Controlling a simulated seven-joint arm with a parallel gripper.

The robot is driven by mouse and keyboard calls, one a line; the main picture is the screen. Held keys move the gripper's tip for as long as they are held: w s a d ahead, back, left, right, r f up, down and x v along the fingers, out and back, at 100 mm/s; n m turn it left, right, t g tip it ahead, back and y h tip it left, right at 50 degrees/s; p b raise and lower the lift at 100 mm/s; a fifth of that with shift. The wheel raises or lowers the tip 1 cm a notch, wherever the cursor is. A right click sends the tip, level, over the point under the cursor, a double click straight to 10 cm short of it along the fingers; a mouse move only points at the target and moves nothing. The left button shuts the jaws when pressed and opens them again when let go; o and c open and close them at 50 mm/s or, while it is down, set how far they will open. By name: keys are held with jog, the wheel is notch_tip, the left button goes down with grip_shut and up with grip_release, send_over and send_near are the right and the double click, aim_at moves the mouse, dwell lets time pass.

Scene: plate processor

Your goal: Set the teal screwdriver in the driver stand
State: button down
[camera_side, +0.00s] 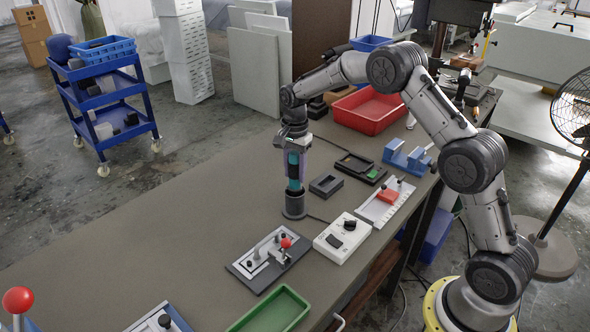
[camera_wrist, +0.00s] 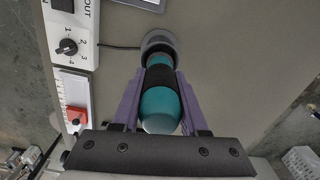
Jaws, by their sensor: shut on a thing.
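The teal screwdriver (camera_side: 294,184) is upright in my gripper (camera_side: 295,165), whose purple fingers are shut on its handle. In the wrist view the rounded teal handle end (camera_wrist: 160,108) and a dark band lie between the fingers (camera_wrist: 162,78). The driver stand (camera_side: 294,206), a dark grey round cup on the table, is directly below the screwdriver. Its round rim (camera_wrist: 158,34) also shows in the wrist view, beyond the handle. The screwdriver's lower end is at the stand's mouth. The shaft is hidden, so I cannot tell how deep it sits.
A white control box with a dial (camera_side: 342,238) stands close right of the stand. A clamp plate with a red knob (camera_side: 268,260) and a green tray (camera_side: 272,311) are nearer the front. A small dark tray (camera_side: 326,186) and red bin (camera_side: 369,107) lie behind.

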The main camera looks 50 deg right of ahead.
aim_at(295, 153)
jog(key=shift+f, duration=0.1)
grip_release()
dwell(0.5)
jog(key=shift+r, duration=4)
